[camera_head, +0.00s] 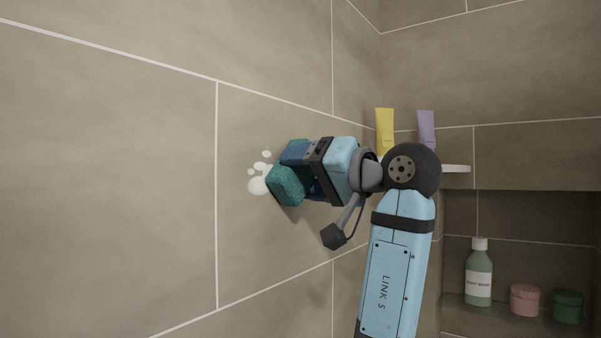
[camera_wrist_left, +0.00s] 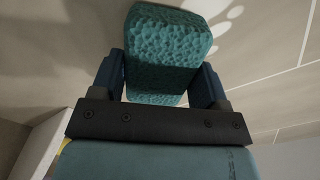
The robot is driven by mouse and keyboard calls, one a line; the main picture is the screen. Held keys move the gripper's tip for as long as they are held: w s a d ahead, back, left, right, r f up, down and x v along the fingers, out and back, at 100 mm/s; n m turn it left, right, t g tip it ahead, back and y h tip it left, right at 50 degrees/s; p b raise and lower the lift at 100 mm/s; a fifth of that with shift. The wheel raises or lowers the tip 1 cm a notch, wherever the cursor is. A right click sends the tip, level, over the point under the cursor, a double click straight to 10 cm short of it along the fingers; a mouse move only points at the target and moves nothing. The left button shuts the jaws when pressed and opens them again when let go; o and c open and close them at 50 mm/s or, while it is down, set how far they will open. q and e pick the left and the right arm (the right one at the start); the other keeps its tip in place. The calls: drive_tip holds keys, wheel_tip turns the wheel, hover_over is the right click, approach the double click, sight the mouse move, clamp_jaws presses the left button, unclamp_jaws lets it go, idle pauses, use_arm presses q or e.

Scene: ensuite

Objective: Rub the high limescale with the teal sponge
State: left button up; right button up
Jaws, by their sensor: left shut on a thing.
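The high limescale (camera_head: 258,181) is a cluster of white blotches on the tiled wall at the left in the head view. Part of it also shows in the left wrist view (camera_wrist_left: 222,30), beyond the sponge. My left gripper (camera_head: 292,172) is shut on the teal sponge (camera_head: 286,187), at the right edge of the limescale. The sponge fills the space between the two fingers in the left wrist view (camera_wrist_left: 168,52). I cannot tell whether the sponge touches the wall. My right gripper is not in view.
A corner shelf (camera_head: 456,169) stands behind my left wrist, with a yellow tube (camera_head: 385,131) and a purple tube (camera_head: 427,127). A recess at the lower right holds a green bottle (camera_head: 478,275), a pink jar (camera_head: 525,299) and a dark green jar (camera_head: 567,306). The left wall is otherwise bare.

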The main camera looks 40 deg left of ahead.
use_arm(q)
drive_tip(key=shift+w+a+f+b, duration=0.15)
drive_tip(key=shift+w+b, duration=0.15)
drive_tip(key=shift+w, duration=0.7)
drive_tip(key=shift+s, duration=1.15)
drive_tip(key=shift+s+d+b, duration=0.2)
drive_tip(key=shift+s+b, duration=0.35)
drive_tip(key=shift+s, duration=0.15)
drive_tip(key=shift+s+d+b, duration=0.2)
drive_tip(key=shift+s+b, duration=0.15)
drive_tip(key=shift+s, duration=1.2)
drive_tip(key=shift+s+d+b, duration=0.2)
drive_tip(key=shift+s+b, duration=0.1)
drive_tip(key=shift+s, duration=1.25)
